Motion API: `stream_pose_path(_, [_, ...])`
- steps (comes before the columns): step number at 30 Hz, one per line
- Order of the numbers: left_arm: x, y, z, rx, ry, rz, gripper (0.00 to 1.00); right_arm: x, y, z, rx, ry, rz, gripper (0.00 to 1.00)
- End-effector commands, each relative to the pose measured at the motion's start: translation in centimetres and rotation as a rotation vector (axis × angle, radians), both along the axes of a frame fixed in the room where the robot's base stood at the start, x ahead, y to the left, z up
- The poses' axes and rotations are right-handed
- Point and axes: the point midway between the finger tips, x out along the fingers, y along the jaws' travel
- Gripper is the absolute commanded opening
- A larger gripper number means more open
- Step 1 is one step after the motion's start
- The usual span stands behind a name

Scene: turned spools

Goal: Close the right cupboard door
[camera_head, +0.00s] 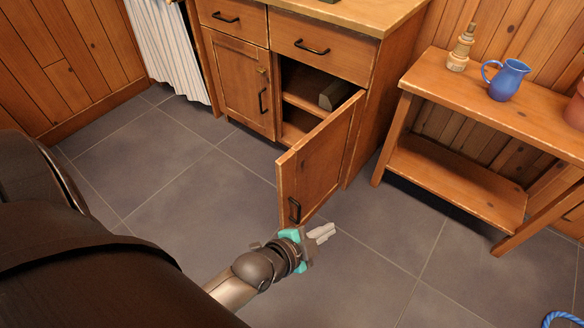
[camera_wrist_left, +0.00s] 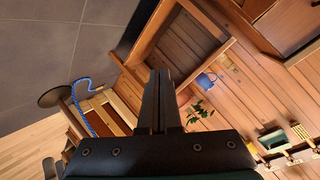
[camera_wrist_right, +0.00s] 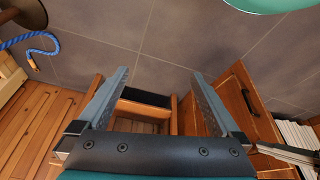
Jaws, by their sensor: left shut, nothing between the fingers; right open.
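The right cupboard door (camera_head: 315,160) stands wide open in the head view, swung out from the wooden cabinet (camera_head: 372,85). Its dark handle (camera_head: 294,210) is low near the free edge. My left gripper (camera_head: 328,232) is shut and empty, low in front of the door's free edge; a small gap seems to separate them. Its closed fingers show in the left wrist view (camera_wrist_left: 160,80). My right gripper (camera_wrist_right: 160,82) is open and empty in its wrist view and out of the head view. A wooden panel with a dark handle (camera_wrist_right: 247,100) lies beyond its right finger.
The left cupboard door (camera_head: 240,88) and drawers (camera_head: 322,55) are shut. A dark block (camera_head: 335,94) lies on the inner shelf. A side table (camera_head: 520,105) with a blue jug (camera_head: 505,80) and a turned spool (camera_head: 461,48) stands right. The floor (camera_head: 175,165) is clear left of the door.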

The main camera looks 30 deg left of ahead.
Motion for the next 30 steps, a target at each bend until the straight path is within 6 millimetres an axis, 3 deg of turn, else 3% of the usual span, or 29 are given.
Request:
stream_pose_path(8, [0.7,4.2,0.3,0.308,-0.309,0.015,0.00,-0.6,-0.1,-2.2,-0.005,0.037,0.001,1.00])
stream_pose_path(18, [-1.0,9.8,1.4,0.689,-0.508,0.134,0.00,-1.3,-0.2,-4.2,-0.010,0.064,0.002,1.00])
stream_pose_path(23, [-1.0,10.6,1.6,0.738,-0.526,0.153,0.00,-1.3,-0.2,-4.4,-0.009,0.063,0.002,1.00])
stream_pose_path(30, [1.7,10.9,1.5,0.740,-0.531,0.153,0.00,-0.6,-0.1,-2.8,-0.005,0.036,0.002,1.00])
